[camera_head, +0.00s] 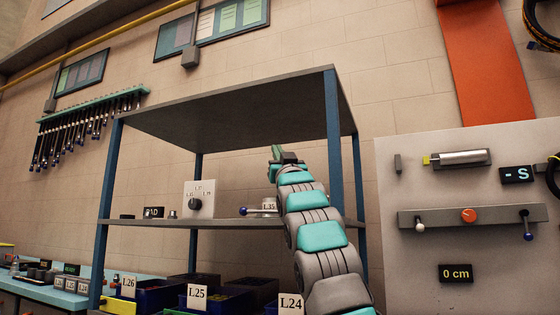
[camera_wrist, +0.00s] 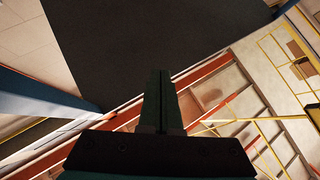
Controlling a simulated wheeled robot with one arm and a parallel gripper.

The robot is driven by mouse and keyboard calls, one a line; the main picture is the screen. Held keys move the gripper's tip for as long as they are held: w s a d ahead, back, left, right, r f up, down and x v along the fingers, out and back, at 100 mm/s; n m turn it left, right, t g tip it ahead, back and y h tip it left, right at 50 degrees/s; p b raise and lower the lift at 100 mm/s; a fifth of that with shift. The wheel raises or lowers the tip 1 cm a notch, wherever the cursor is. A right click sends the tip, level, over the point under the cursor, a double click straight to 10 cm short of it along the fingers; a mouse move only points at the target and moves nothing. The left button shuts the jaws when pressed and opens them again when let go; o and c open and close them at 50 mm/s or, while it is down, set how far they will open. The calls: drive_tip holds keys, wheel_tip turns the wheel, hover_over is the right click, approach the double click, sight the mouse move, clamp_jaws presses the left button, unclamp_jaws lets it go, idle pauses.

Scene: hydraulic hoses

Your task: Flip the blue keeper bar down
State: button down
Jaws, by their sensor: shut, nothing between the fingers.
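My gripper (camera_head: 277,153) is raised in front of the shelf rack, just below its top board in the head view. Its two fingers are together and empty in the wrist view (camera_wrist: 160,75). I cannot make out a blue keeper bar for certain. A small blue-ended lever (camera_head: 243,211) shows on the middle shelf beside a grey fitting labelled L35 (camera_head: 269,206), partly hidden by my arm. Another blue-knobbed lever (camera_head: 528,233) hangs down at the right of the wall panel. My gripper is apart from both levers.
The rack has a dark top board (camera_head: 240,110) and blue posts (camera_head: 333,140). A dial box (camera_head: 198,199) stands on its middle shelf (camera_head: 170,222). Labelled bins (camera_head: 215,298) sit below. A pale panel (camera_head: 400,260) with handles and displays stands at right.

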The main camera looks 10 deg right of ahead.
drive_tip(key=s+d+r+b, duration=0.1)
drive_tip(key=s+d+b, duration=0.1)
drive_tip(key=s, duration=0.8)
drive_tip(key=shift+d+r, duration=0.35)
drive_tip(key=shift+d, duration=0.25)
